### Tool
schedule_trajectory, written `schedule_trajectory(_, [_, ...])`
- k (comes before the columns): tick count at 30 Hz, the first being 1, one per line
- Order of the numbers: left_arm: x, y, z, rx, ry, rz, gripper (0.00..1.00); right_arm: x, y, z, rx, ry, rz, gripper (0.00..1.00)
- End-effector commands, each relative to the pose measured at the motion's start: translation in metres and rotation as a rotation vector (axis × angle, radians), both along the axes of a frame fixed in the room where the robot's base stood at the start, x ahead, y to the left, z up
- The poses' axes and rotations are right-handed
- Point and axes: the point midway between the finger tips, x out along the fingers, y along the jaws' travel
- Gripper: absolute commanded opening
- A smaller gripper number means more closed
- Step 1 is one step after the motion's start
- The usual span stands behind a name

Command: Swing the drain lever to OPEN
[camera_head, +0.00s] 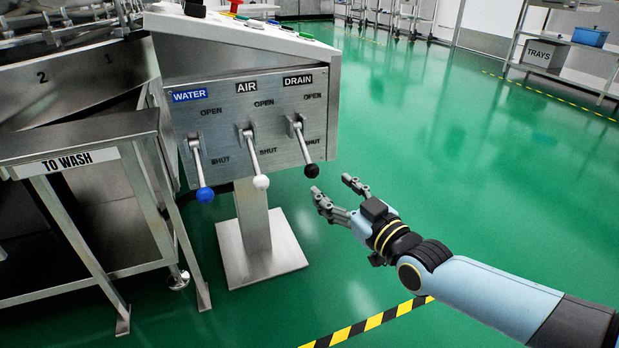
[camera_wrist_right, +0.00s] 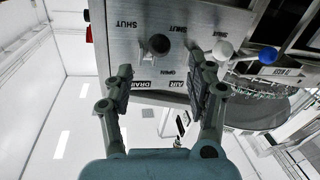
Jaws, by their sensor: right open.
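The drain lever (camera_head: 304,146) is a metal rod with a black ball knob (camera_head: 312,170), under the DRAIN label (camera_head: 298,79) on the right of the panel. It points down to SHUT. My right gripper (camera_head: 331,186) is open and empty, just below and to the right of the knob, apart from it in the head view. In the right wrist view the black knob (camera_wrist_right: 159,44) shows ahead, between the lines of the open fingers (camera_wrist_right: 160,80). The rod behind the knob is mostly hidden there. My left gripper is not in view.
The water lever with a blue knob (camera_head: 205,194) and the air lever with a white knob (camera_head: 261,182) hang down left of the drain lever. A TO WASH table (camera_head: 75,140) stands at left. Open green floor (camera_head: 450,150) lies to the right.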

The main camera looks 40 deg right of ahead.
Motion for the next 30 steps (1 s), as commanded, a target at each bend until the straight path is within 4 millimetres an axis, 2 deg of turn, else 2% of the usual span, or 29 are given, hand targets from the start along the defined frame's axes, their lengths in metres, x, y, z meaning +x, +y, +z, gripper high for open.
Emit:
schedule_trajectory(6, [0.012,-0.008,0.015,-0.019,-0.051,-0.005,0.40,0.045,-0.002,-0.005,0.001,0.001,0.000,0.56])
schedule_trajectory(13, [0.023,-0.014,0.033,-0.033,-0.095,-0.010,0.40,0.077,-0.003,-0.004,0.000,0.003,-0.001,0.56])
schedule_trajectory(18, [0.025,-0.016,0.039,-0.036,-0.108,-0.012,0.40,0.085,-0.004,-0.002,0.000,0.003,-0.001,0.56])
schedule_trajectory(25, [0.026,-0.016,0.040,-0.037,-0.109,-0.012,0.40,0.086,-0.004,-0.001,0.000,0.002,0.000,0.55])
schedule_trajectory(30, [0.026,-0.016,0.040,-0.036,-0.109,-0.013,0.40,0.085,-0.003,-0.001,0.001,0.002,0.000,0.33])
